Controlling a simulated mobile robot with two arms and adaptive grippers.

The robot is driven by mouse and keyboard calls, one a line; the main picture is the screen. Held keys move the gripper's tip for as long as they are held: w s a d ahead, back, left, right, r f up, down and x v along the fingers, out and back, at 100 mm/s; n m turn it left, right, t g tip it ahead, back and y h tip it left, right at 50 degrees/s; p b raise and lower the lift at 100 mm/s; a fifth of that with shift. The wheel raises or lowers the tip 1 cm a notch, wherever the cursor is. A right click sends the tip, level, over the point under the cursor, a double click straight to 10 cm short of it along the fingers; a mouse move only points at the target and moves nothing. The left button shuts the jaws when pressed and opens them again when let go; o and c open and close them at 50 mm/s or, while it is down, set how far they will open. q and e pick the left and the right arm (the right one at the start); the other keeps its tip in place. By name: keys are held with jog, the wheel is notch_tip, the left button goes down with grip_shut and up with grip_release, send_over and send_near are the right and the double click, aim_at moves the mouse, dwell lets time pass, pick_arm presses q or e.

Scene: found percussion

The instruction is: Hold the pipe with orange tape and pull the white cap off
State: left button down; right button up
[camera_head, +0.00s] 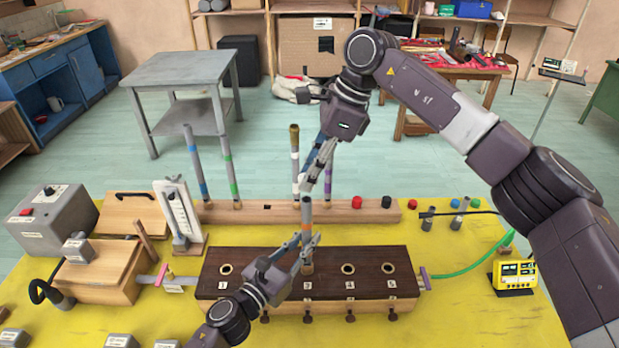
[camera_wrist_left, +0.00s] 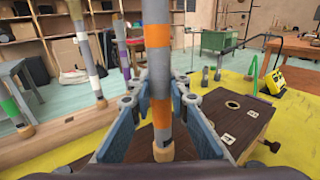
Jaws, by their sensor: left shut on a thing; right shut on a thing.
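The pipe with orange tape (camera_head: 307,215) stands upright in a hole of the dark wooden block (camera_head: 228,289). The left wrist view shows its orange bands (camera_wrist_left: 158,37) close up between my left fingers. My left gripper (camera_head: 307,241) is shut around the pipe above the block. My right gripper (camera_head: 311,186) comes down from above and is shut at the pipe's top end. The white cap is mostly hidden by the right fingers, and I cannot make out its edge or whether it is apart from the pipe.
Behind the block, a light wooden rack (camera_head: 260,214) holds several upright taped pipes, including a green-banded one (camera_head: 232,175). Red and black caps (camera_head: 357,202) sit on its right part. A yellow meter (camera_head: 514,277) stands at the right. The yellow tabletop (camera_head: 440,310) is clear at front right.

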pick_arm(q)
jog(key=c, duration=1.7)
grip_release()
jog(key=shift+c, duration=0.2)
jog(key=shift+a, duration=0.1)
